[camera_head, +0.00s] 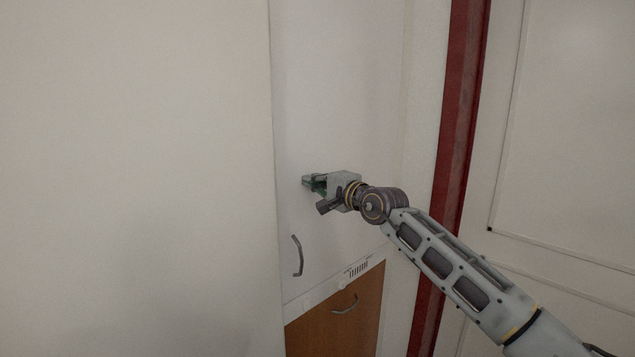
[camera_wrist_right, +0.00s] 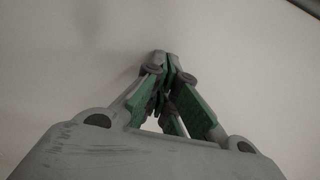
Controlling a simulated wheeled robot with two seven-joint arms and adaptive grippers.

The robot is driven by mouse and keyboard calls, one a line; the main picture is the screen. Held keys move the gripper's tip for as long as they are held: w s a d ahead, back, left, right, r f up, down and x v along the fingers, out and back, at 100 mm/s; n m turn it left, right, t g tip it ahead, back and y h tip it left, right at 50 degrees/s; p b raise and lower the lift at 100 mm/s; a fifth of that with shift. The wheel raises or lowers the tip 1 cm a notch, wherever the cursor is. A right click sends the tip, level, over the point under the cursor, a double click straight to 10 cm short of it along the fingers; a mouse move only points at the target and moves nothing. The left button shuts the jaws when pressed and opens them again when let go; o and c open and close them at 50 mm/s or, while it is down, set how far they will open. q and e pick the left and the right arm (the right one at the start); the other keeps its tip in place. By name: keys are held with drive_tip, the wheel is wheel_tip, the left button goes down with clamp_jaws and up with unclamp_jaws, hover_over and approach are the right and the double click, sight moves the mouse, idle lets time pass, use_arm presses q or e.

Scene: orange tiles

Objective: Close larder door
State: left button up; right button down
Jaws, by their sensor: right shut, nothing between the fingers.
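A tall white door panel (camera_head: 335,95), which I take for the larder door, stands in the middle of the head view. Its curved grey handle (camera_head: 297,256) is low on its left side. It looks nearly flush with its surround, but I cannot tell whether it is fully shut. My right gripper (camera_head: 308,184) is in front of the panel, above and right of the handle, its green-grey fingers shut and empty. In the right wrist view, the closed fingertips (camera_wrist_right: 168,62) point at a plain pale surface; contact is unclear. My left gripper is not in view.
A brown wooden front (camera_head: 330,325) with its own handle sits below the white panel, under a pale strip with a vent. A large pale surface (camera_head: 130,180) fills the left. A dark red upright post (camera_head: 458,150) and a pale panelled surface (camera_head: 575,130) stand at the right.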

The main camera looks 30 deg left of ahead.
drive_tip(key=shift+r, duration=0.2)
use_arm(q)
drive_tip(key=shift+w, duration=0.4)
use_arm(e)
drive_tip(key=shift+d+f, duration=0.1)
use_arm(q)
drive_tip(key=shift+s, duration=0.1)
use_arm(e)
drive_tip(key=v, duration=1.1)
drive_tip(key=shift+d, duration=0.4)
drive_tip(key=shift+s, duration=0.1)
idle(0.8)
